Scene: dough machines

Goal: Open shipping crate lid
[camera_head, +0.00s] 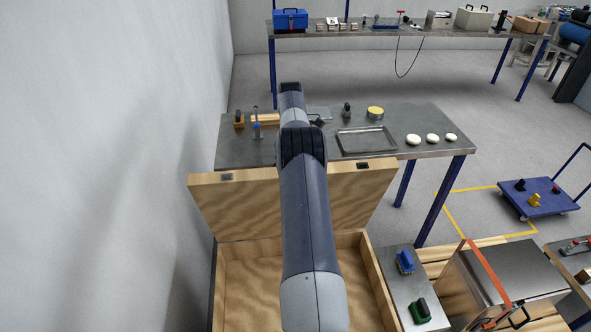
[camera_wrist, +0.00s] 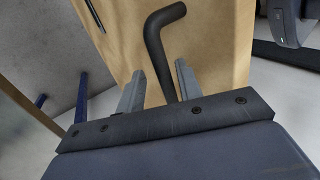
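The shipping crate (camera_head: 372,272) is an open wooden box at the bottom of the head view, with its bare inside showing. Its wooden lid (camera_head: 352,200) stands raised along the crate's far side, tilted back, with dark fittings near its upper corners. My arm crosses in front of the crate and lid, and my gripper is hidden in that view. In the wrist view my gripper (camera_wrist: 160,69) has its two grey fingers apart. A black bent bar (camera_wrist: 164,40), apparently a handle, runs between them in front of a wooden panel (camera_wrist: 215,55). I cannot tell whether a finger touches it.
A steel table (camera_head: 430,128) with a tray (camera_head: 366,140) and dough rounds (camera_head: 432,138) stands just beyond the lid. A wall (camera_head: 130,150) is close on the left. A narrow metal surface with brushes (camera_head: 405,262) and a steel case (camera_head: 510,268) stand right of the crate.

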